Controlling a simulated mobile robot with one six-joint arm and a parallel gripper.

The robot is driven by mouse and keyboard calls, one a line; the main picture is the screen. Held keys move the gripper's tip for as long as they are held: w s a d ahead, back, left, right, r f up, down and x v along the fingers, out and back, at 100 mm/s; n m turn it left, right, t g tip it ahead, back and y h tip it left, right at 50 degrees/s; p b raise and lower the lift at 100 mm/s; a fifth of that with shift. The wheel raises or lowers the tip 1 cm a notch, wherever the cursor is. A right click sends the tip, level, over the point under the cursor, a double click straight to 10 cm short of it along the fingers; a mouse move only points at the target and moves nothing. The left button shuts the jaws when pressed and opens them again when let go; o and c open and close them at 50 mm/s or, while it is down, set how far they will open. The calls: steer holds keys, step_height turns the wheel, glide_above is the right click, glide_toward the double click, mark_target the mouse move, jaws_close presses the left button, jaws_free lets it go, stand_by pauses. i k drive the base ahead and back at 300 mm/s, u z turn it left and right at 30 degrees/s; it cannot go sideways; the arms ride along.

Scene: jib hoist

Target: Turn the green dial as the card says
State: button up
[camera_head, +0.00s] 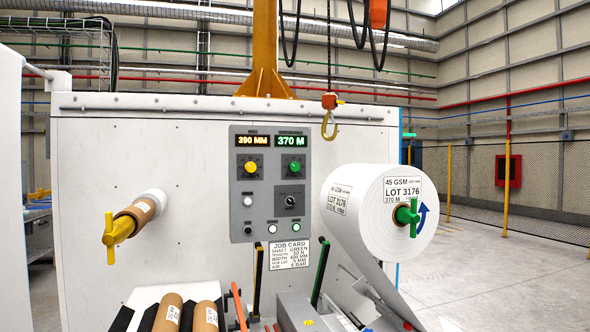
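The green dial (294,168) is on the grey control panel (241,205), under a green display (291,141) that reads 370 M. A yellow dial (250,167) is to its left, under a yellow display (252,141) reading 390 MM. The job card (289,254) is below the panel. Its small print seems to read shaft green, width 400 MM and air 6 bar; other lines are hard to read. The white roll (358,222) at right has a label (403,190) reading 45 GSM, LOT 3176, 370 M. My gripper is not in view.
A yellow-handled shaft (122,229) sticks out at left, a green handle (408,216) at the roll's core. A hook (330,122) hangs above, right of the panel. Upright yellow-black (257,268) and green (321,272) levers stand beside the card. Brown cores (168,314) lie bottom left.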

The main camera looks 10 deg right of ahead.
mark_target(294, 167)
steer(key=u, duration=1.3)
steer(key=i, duration=0.35)
steer(key=z, duration=0.45)
